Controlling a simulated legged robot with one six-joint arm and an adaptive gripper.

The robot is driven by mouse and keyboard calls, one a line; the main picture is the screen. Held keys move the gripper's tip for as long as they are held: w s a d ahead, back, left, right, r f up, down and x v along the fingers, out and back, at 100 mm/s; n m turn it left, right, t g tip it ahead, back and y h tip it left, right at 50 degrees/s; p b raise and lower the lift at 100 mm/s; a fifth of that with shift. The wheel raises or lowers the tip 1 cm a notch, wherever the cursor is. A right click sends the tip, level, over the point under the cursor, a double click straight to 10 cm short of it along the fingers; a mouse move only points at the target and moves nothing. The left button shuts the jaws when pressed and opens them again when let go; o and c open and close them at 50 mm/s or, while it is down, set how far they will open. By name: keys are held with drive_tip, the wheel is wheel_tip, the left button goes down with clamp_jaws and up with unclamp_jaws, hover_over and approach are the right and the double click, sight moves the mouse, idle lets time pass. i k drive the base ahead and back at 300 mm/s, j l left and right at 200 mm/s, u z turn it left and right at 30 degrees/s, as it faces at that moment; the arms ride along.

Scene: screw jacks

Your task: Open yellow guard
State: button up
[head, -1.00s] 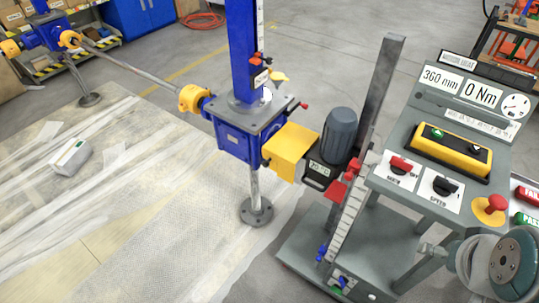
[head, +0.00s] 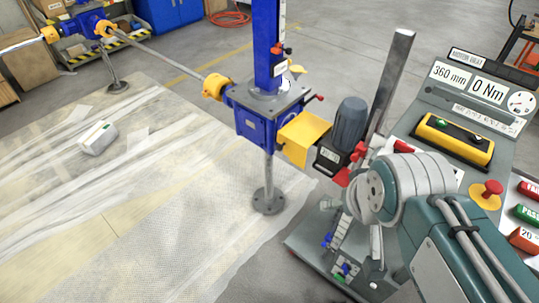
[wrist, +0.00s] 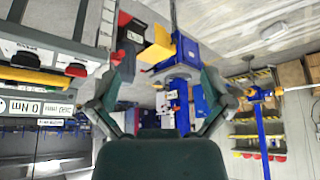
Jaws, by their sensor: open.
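The yellow guard (head: 303,138) sits between the blue screw jack (head: 258,122) and the dark grey motor (head: 350,123) in the head view. It is a boxy cover, and I cannot tell how it is hinged. In the wrist view the yellow guard (wrist: 158,46) shows above and beyond my fingers, beside the blue jack housing (wrist: 188,50). My gripper (wrist: 160,73) is open, with two dark fingers spread wide and nothing between them. It is apart from the guard. In the head view my wrist hides most of the gripper.
The grey control console (head: 425,110) stands to the right, with a yellow switch box (head: 455,138) and a red button (head: 487,194). A tall grey post (head: 392,85) rises behind the motor. A shaft (head: 160,58) runs left from the jack. A white box (head: 98,138) lies on the sheeted floor.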

sight(295, 138)
drive_tip(key=j+z, duration=0.4)
drive_tip(key=k+j+z, duration=0.1)
drive_tip(key=j+z, duration=0.3)
drive_tip(key=j, duration=0.05)
